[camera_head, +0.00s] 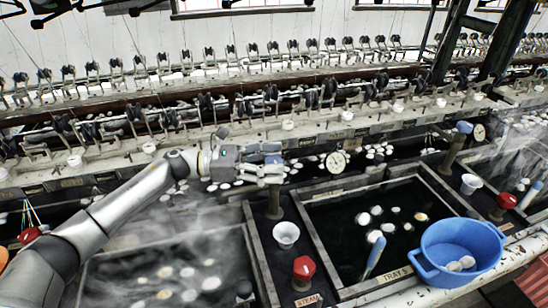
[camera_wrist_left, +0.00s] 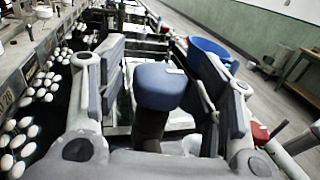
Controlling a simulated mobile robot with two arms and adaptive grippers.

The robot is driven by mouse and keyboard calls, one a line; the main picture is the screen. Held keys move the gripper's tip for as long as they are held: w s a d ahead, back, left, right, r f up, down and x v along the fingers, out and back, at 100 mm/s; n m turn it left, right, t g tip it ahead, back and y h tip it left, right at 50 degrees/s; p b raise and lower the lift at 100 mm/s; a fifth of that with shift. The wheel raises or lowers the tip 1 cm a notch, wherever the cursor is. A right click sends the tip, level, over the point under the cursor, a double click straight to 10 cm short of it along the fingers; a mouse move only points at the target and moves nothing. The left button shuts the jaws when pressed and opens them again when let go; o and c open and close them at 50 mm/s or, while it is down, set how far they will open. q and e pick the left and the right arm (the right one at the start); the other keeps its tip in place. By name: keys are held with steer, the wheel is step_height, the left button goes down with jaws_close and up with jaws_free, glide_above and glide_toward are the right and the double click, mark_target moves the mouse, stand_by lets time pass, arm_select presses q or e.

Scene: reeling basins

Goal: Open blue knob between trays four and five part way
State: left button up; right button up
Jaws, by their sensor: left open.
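The blue knob (camera_wrist_left: 162,86) sits on a dark upright post, between the two pads of my open left gripper (camera_wrist_left: 163,60) in the left wrist view. The post stands at the left edge of the basin labelled TRAY 5 (camera_head: 345,292). Another steaming basin (camera_head: 90,262) lies to the left.
A second blue knob (camera_head: 464,127) stands farther right. On the divider are a white cup (camera_head: 286,234) and a red STEAM knob (camera_head: 304,268). A blue tub (camera_head: 460,245) sits on the right corner of TRAY 5. A round dial (camera_head: 337,161) is right of my gripper.

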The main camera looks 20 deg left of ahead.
arm_select(q)
steer(key=shift+d, duration=0.2)
steer(key=c, duration=1)
